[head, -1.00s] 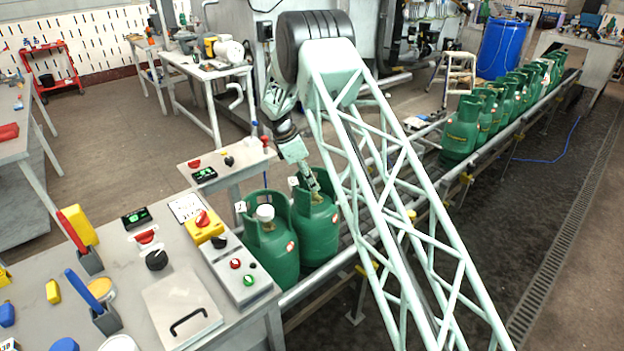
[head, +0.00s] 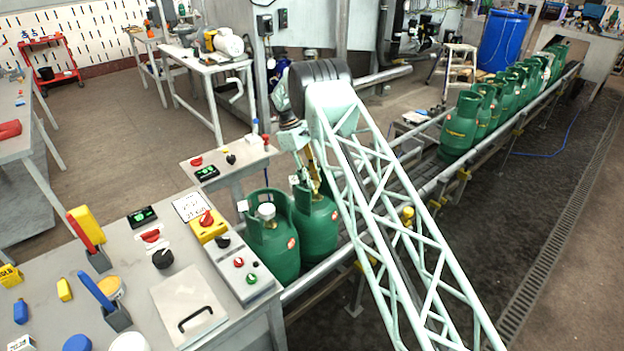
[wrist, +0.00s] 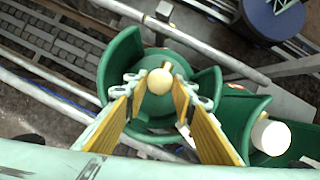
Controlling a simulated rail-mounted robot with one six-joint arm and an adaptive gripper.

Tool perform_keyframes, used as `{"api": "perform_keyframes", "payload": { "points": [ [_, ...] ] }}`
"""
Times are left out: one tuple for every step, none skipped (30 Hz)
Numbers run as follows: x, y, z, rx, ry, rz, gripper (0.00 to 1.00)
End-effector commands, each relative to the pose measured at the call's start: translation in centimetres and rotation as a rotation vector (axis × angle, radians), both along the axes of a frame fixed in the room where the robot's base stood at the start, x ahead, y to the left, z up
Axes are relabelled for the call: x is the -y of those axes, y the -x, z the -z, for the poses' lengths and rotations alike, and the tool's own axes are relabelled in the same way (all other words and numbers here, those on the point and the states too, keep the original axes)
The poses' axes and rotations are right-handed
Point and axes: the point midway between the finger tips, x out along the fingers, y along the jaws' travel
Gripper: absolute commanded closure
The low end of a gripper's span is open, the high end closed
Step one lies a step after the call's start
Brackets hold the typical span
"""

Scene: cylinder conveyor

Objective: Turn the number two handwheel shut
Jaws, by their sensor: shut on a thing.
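Two green gas cylinders stand side by side at the near end of the conveyor, a left one (head: 272,252) with a white cap and a right one (head: 318,232). My gripper (head: 313,188) reaches down into the collar of the right cylinder. In the wrist view, the cream round handwheel (wrist: 160,81) sits on top of that cylinder's valve, inside the green collar (wrist: 120,62). My gripper's yellow-padded fingers (wrist: 157,86) are shut on it from both sides. The white cap (wrist: 271,135) of the other cylinder shows at lower right. The number tags are too small to read surely.
A bench with a control box (head: 240,265) stands close at front left. The conveyor rail (head: 425,190) runs to the back right, with a row of green cylinders (head: 462,125) further along. A small side table (head: 230,165) stands behind the near cylinders.

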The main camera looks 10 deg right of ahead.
Motion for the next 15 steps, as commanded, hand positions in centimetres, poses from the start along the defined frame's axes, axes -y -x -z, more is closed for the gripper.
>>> {"api": "perform_keyframes", "payload": {
  "points": [
    [0.05,-0.02,0.01,0.000,0.000,0.020,0.86],
    [0.07,-0.04,0.00,-0.001,-0.001,0.030,0.86],
    [0.09,-0.05,0.00,0.000,0.000,0.041,0.86],
    [0.10,-0.05,-0.01,0.000,0.000,0.050,0.86],
    [0.09,-0.04,-0.01,0.000,0.000,0.056,0.86],
    [0.10,-0.03,-0.01,0.000,0.000,0.063,0.86],
    [0.09,-0.03,-0.01,-0.001,0.001,0.067,0.86],
    [0.09,-0.03,-0.01,0.000,0.000,0.070,0.86],
    [0.08,-0.03,-0.01,0.000,0.000,0.073,0.86],
    [0.08,-0.03,-0.01,0.000,0.000,0.075,0.86],
    [0.07,-0.03,0.00,0.000,0.000,0.075,0.86],
    [0.07,-0.03,0.00,0.000,0.000,0.076,0.86],
    [0.07,-0.03,0.00,0.000,0.000,0.076,0.86],
    [0.06,-0.04,0.00,0.000,0.000,0.076,0.86],
    [0.06,-0.03,0.00,0.000,0.000,0.076,0.86]
  ]
}}
